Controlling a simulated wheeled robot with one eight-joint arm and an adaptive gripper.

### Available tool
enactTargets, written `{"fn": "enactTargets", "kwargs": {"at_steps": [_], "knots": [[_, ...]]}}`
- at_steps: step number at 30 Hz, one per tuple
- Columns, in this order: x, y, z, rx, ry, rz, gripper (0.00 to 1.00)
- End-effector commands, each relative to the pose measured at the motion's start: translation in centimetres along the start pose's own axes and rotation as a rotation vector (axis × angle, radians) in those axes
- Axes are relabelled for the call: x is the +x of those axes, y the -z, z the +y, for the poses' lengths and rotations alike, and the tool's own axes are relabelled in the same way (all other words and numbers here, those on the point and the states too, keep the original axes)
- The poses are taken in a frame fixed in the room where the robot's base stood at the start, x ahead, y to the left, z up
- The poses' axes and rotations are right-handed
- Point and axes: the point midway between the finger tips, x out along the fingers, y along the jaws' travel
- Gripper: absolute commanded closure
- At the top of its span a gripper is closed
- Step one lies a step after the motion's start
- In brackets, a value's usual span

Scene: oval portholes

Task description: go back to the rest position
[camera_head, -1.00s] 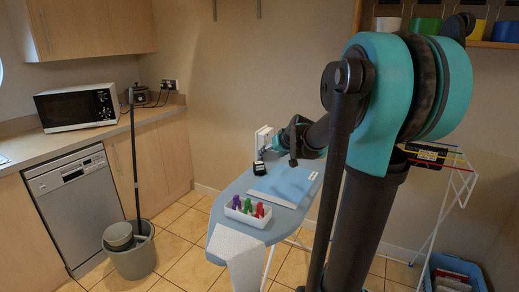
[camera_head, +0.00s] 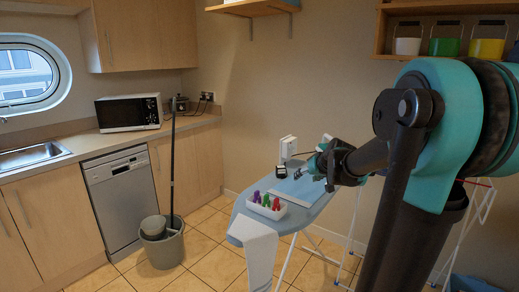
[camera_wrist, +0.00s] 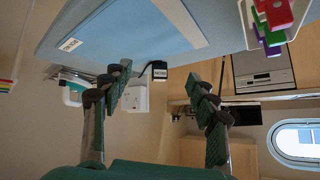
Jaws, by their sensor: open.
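My gripper (camera_head: 318,166) is in the air over the far part of the blue ironing board (camera_head: 243,210), at the end of my stretched arm. In the wrist view my gripper (camera_wrist: 162,98) has its two dark fingers spread wide, with nothing held between them. The board (camera_wrist: 75,15) crosses the top of that view, which looks upside down. The head view does not show clearly how high the gripper is above the board.
A white tray (camera_head: 275,213) with purple, green and red items stands on the board. A small dark device (camera_head: 281,170) sits near its far edge, below a white wall box (camera_head: 288,147). A grey bucket (camera_head: 163,250) stands on the floor. A shelf holds coloured pots (camera_head: 445,46).

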Motion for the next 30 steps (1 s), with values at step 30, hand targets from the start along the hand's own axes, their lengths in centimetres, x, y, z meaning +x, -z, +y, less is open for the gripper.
{"fn": "enactTargets", "kwargs": {"at_steps": [30], "knots": [[-8.5, -33.2, -0.8, 0.037, -0.218, -0.422, 0.41]]}}
